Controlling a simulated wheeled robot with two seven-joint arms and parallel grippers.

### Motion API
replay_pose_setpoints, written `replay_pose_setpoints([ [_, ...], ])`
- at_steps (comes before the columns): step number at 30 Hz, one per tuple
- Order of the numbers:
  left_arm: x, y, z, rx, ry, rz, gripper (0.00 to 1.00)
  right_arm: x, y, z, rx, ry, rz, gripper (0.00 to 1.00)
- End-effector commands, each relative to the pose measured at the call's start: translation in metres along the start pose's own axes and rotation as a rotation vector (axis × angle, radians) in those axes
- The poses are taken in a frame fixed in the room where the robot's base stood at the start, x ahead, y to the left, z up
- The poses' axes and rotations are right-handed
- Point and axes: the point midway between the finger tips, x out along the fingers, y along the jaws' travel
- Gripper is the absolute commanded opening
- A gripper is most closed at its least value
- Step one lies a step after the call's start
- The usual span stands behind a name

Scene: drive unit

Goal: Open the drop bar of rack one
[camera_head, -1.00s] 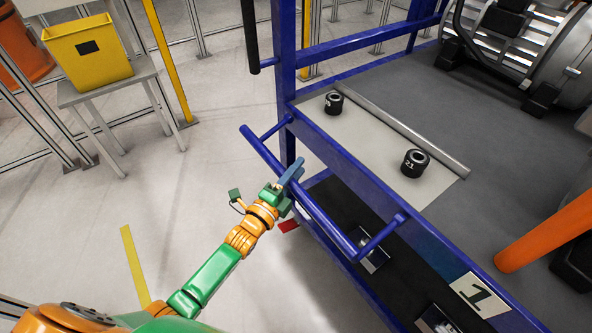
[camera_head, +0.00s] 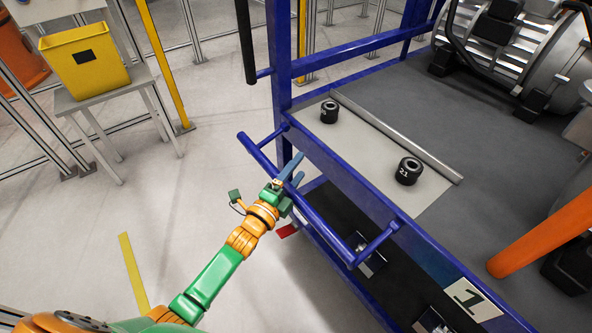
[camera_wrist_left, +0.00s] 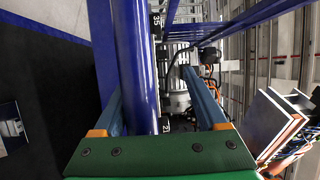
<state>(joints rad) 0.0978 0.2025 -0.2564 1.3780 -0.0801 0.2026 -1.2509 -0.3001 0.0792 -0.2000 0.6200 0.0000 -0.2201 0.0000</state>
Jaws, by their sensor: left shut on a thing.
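The blue drop bar (camera_head: 330,235) of the rack (camera_head: 375,195) marked 1 stands out from its front side on two short arms, below the deck edge. My left gripper (camera_head: 291,174) is at the bar's middle part, its fingers pointing away from me. In the left wrist view a blue bar (camera_wrist_left: 137,70) runs between the two fingers, and the gripper (camera_wrist_left: 160,115) is shut on it. The number plate (camera_head: 472,298) with a 1 is on the rack's near side. My right gripper is not in view.
On the rack's deck stand two black cylinders, one marked 21 (camera_head: 408,171) and one farther back (camera_head: 329,112). A large grey machine (camera_head: 505,50) is at the back right. A yellow bin (camera_head: 85,62) sits on a grey stool at the left. The floor between is clear.

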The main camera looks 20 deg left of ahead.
Motion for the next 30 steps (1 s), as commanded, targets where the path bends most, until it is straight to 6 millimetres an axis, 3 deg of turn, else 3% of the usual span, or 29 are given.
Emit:
replay_pose_setpoints([
  [10, -0.062, 0.001, 0.001, -0.001, 0.0, 0.0, 0.64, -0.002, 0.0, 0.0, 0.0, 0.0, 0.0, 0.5],
  [22, -0.072, -0.001, 0.001, -0.001, 0.001, -0.001, 0.64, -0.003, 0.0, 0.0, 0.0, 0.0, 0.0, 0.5],
  [30, -0.099, -0.003, 0.001, -0.001, 0.0, 0.001, 0.64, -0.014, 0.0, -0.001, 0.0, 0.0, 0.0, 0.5],
])
